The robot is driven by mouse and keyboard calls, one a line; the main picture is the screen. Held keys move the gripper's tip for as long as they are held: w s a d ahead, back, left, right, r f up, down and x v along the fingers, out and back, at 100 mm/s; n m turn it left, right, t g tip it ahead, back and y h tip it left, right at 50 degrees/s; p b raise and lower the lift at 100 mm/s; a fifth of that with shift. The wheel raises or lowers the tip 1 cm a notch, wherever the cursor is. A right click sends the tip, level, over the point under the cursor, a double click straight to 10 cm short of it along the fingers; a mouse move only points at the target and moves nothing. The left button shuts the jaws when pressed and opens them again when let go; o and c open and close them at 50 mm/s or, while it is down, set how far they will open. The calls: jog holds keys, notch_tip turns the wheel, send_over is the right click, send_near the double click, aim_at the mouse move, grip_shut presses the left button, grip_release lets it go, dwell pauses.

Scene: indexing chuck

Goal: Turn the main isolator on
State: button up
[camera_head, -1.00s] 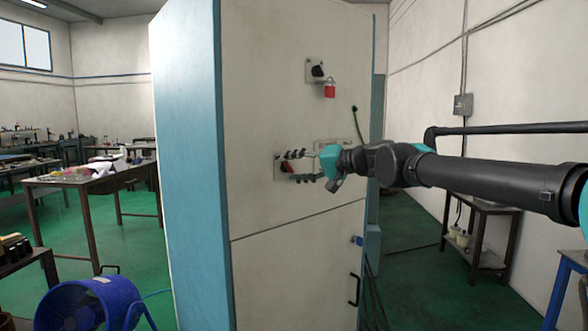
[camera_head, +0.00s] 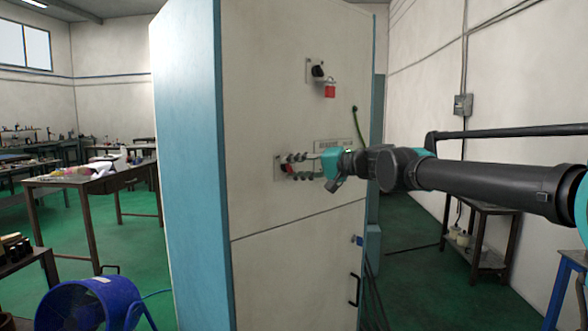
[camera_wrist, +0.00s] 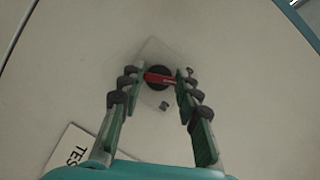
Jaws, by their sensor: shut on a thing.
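A rotary switch with a red handle (camera_head: 287,168) sits on a grey plate (camera_head: 278,171) on the cabinet front, below the middle. In the wrist view the red handle (camera_wrist: 160,79) lies across a round black base, nearly level in that picture and slightly tilted. My gripper (camera_head: 294,167) reaches in from the right, and its fingers (camera_wrist: 158,80) are shut on the red handle, one at each end. A second, black switch (camera_head: 318,71) is higher on the cabinet, with a red padlock (camera_head: 330,90) hanging by it. The fingers partly hide the red handle in the head view.
The cabinet (camera_head: 295,120) has a label plate (camera_head: 335,146) behind my gripper and a green cable (camera_head: 357,122) at its right edge. A blue fan (camera_head: 90,305) stands on the floor at left.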

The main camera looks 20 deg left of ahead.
jog(key=m+y, duration=0.2)
jog(key=m, duration=0.2)
jog(key=shift+f, duration=0.15)
jog(key=m+y, duration=0.1)
jog(key=m, duration=0.2)
jog(key=m+t, duration=0.1)
jog(key=m, duration=0.2)
jog(key=shift+f+y, duration=0.1)
jog(key=shift+y, duration=0.3)
jog(key=o, duration=1.1)
jog(key=v, duration=1.2)
jog(key=shift+s+f, duration=0.1)
jog(key=shift+f, duration=0.05)
